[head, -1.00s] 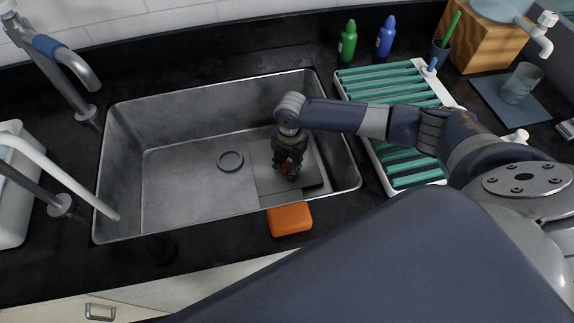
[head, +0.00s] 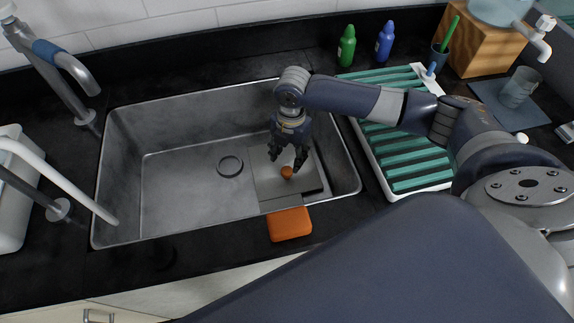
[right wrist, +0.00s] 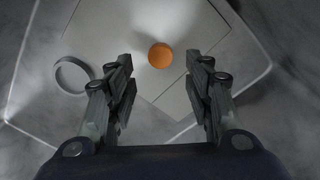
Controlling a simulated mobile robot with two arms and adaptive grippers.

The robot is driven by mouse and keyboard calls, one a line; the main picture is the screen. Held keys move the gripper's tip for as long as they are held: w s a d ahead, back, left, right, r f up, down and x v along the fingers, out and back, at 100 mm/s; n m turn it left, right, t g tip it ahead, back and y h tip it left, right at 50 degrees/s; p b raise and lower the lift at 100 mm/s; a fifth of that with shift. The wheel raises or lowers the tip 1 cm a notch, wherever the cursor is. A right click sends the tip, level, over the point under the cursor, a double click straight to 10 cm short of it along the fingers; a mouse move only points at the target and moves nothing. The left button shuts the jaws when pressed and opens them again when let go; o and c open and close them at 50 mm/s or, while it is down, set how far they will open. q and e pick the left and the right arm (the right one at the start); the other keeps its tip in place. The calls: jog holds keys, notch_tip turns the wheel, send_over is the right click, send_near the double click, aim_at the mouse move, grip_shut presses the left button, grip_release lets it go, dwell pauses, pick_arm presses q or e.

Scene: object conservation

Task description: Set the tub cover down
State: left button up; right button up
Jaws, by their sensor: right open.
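The tub cover is a flat grey square plate (head: 264,181) with a round orange knob (head: 287,172). It lies in the right part of the sink basin. In the right wrist view the plate (right wrist: 205,40) and its orange knob (right wrist: 160,55) show beyond the fingertips. My right gripper (head: 288,162) is open and empty just above the knob. In the right wrist view the two fingers (right wrist: 162,75) stand wide apart with the knob between and ahead of them, not touched. My left gripper is not in view.
The steel sink (head: 175,185) holds a dark drain ring (head: 230,166) left of the plate. An orange sponge (head: 290,223) sits at the front rim. A drying rack (head: 415,170) stands right. Green (head: 347,46) and blue (head: 385,40) bottles stand behind. The left basin floor is clear.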

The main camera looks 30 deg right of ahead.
aim_at(288, 170)
notch_tip(288, 170, up, 4)
jog(key=shift+d+r, duration=0.1)
dwell(0.5)
